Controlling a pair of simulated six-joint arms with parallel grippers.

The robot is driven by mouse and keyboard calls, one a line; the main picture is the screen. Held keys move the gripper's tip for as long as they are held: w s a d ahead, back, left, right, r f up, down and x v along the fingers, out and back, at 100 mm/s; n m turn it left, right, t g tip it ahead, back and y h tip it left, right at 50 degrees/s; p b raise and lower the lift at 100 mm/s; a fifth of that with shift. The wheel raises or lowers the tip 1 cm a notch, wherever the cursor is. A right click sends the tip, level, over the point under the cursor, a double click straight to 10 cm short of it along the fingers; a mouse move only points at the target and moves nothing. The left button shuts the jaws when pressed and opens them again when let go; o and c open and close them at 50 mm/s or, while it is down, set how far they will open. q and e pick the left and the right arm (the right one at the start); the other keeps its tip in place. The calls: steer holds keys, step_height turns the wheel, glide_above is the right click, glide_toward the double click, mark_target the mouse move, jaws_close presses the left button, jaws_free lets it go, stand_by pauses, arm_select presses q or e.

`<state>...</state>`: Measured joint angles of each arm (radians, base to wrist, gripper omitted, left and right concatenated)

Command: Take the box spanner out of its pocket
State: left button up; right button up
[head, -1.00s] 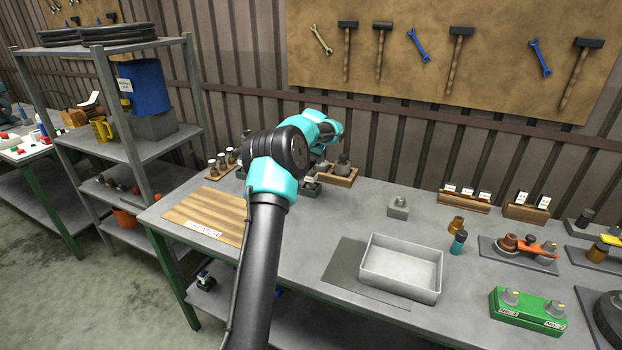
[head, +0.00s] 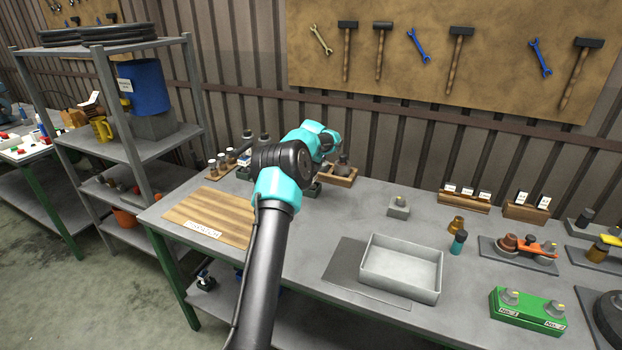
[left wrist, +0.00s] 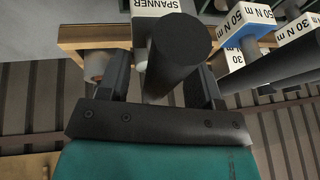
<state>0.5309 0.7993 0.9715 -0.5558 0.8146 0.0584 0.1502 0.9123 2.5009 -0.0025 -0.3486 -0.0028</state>
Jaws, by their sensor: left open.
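In the left wrist view a thick dark cylinder, seemingly the box spanner's handle (left wrist: 181,45), stands beside a white label reading SPANNER (left wrist: 160,6). My left gripper (left wrist: 161,72) is open, with one finger on each side of the cylinder. I cannot tell whether the fingers touch it. The pocket is hidden behind the cylinder and my gripper. In the head view my left arm reaches to the back of the bench, and its gripper and the spanner are hidden behind the arm. My right gripper is not in view.
Other dark handles with torque labels (left wrist: 239,15) stand close on the right in the left wrist view. In the head view a wooden tray (head: 341,179) sits just right of my wrist. A grey bin (head: 400,285) and a wooden board (head: 207,212) lie nearer the front.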

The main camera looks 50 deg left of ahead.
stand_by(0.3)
arm_select(q)
steer(key=shift+r, duration=0.1)
jaws_close()
